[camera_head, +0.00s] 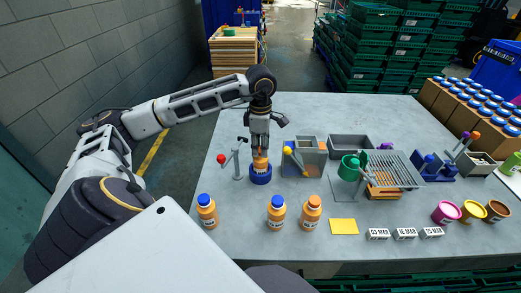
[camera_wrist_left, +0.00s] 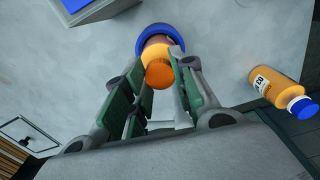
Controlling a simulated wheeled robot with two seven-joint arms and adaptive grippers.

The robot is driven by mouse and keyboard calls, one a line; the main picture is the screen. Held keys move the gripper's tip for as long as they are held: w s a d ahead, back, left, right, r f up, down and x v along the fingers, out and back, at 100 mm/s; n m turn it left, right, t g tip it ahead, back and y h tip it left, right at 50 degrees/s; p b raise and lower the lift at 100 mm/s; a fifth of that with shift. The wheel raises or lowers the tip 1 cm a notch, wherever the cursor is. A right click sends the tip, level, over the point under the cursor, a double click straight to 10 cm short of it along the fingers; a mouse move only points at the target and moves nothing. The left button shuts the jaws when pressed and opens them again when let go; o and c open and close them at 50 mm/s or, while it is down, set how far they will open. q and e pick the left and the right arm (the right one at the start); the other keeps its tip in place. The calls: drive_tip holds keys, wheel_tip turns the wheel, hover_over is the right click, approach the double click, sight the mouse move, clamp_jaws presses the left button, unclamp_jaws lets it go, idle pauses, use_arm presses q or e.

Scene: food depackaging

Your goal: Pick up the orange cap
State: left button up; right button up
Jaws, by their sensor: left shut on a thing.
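An orange bottle (camera_head: 260,166) stands upright in a round blue holder (camera_head: 261,178) on the grey table. The blue holder shows as a ring around the bottle in the left wrist view (camera_wrist_left: 142,42). The orange cap (camera_wrist_left: 159,75) is on top of this bottle, between the fingertips of my left gripper (camera_wrist_left: 161,69). In the head view my left gripper (camera_head: 260,148) points straight down over the holder and is shut on the cap. The fingers partly hide the cap there. My right gripper is not in view.
Two blue-capped bottles (camera_head: 206,211) (camera_head: 277,212) and another orange-capped bottle (camera_head: 310,212) stand near the front edge. A stand with a red ball (camera_head: 238,165) is close left of the holder; a grey box fixture (camera_head: 318,160) is close right.

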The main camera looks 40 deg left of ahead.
use_arm(q)
drive_tip(key=shift+r, duration=0.15)
drive_tip(key=shift+r, duration=0.8)
wheel_tip(320, 180, up, 8)
drive_tip(key=shift+r, duration=0.15)
idle(1.6)
